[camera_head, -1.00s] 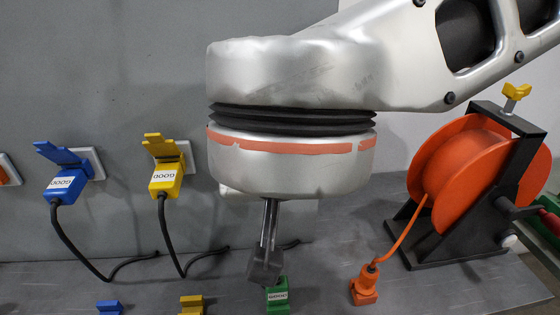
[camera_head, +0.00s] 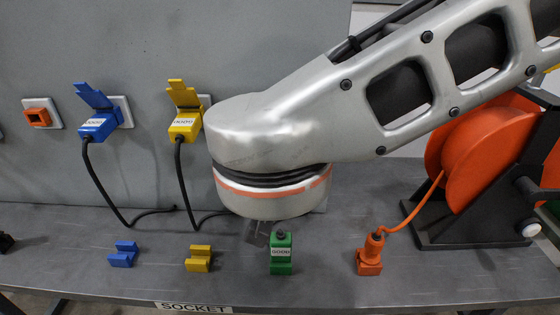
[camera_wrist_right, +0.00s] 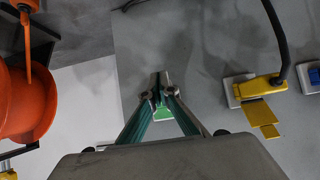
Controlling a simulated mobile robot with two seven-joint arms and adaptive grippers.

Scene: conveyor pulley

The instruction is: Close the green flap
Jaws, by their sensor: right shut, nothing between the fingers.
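My right arm reaches in from the right and hides the wall behind it in the head view. Its gripper (camera_wrist_right: 160,88) is shut and empty in the right wrist view, its tips together. A small bright green piece (camera_wrist_right: 163,113) shows between the fingers there; I cannot tell how much of it is the flap, or whether the tips touch it. In the head view only a bit of the gripper (camera_head: 257,232) shows under the wrist. A green plug (camera_head: 281,252) with a white label stands on the table just right of it. My left gripper is out of view.
Blue (camera_head: 98,125) and yellow (camera_head: 184,122) plugs with cables sit in wall sockets with raised flaps. Blue (camera_head: 123,255) and yellow (camera_head: 199,259) holders and an orange plug (camera_head: 370,256) stand on the table. An orange reel (camera_head: 460,150) stands at right.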

